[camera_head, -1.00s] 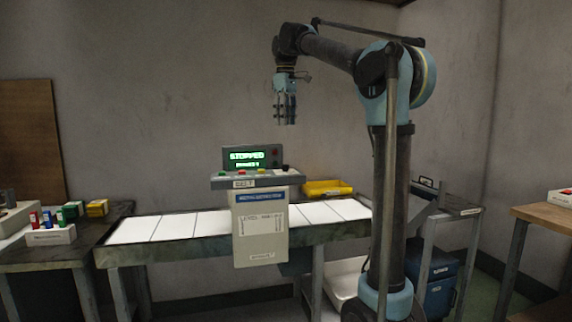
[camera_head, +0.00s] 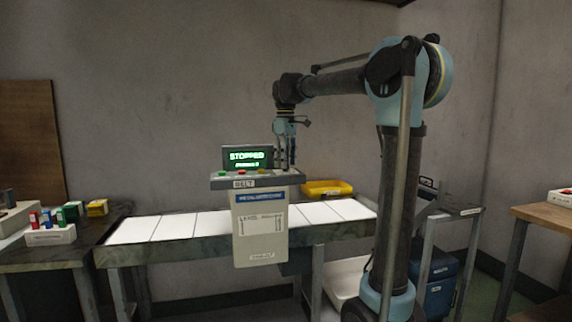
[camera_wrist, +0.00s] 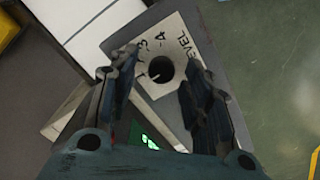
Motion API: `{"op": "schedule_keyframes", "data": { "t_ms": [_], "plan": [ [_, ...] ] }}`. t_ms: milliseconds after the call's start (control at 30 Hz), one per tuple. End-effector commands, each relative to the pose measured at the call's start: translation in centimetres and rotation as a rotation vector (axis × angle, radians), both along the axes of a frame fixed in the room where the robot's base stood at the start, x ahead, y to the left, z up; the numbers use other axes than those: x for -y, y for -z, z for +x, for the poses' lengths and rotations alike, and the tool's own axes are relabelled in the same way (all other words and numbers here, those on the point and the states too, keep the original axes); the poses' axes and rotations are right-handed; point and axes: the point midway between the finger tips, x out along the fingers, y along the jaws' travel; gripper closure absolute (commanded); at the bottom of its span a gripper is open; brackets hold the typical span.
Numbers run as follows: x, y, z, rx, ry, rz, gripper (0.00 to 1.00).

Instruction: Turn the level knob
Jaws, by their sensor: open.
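The level knob (camera_wrist: 160,70) is a round black knob in the wrist view, on a pale plate (camera_wrist: 178,42) lettered "LEVEL" with numerals around it. A small light mark shows on its face; its exact setting is hard to read. My gripper (camera_wrist: 158,66) is open, with one finger to each side of the knob and gaps between. In the head view my gripper (camera_head: 286,162) points down at the right end of the belt console (camera_head: 226,182), hiding the knob there. The console's display (camera_head: 247,157) reads "STOPPED" in green.
Green, red and yellow buttons (camera_head: 261,171) sit on the console left of my gripper. A conveyor with white panels (camera_head: 175,226) runs behind it. A yellow tray (camera_head: 328,188) stands to the right, and a bench with small coloured boxes (camera_head: 97,208) to the left.

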Motion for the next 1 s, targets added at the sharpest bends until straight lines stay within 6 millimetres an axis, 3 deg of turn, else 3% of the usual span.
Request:
{"op": "schedule_keyframes", "data": {
  "t_ms": [400,467,600,1000],
  "plan": [
    [0.00,0.77,-0.01,0.000,0.000,0.000,0.55],
    [0.00,0.77,-0.01,0.000,0.000,0.000,0.67],
    [0.00,0.76,0.00,0.000,0.000,0.000,0.99],
    [0.04,0.74,0.11,0.002,0.044,-0.001,1.00]
  ]
}}
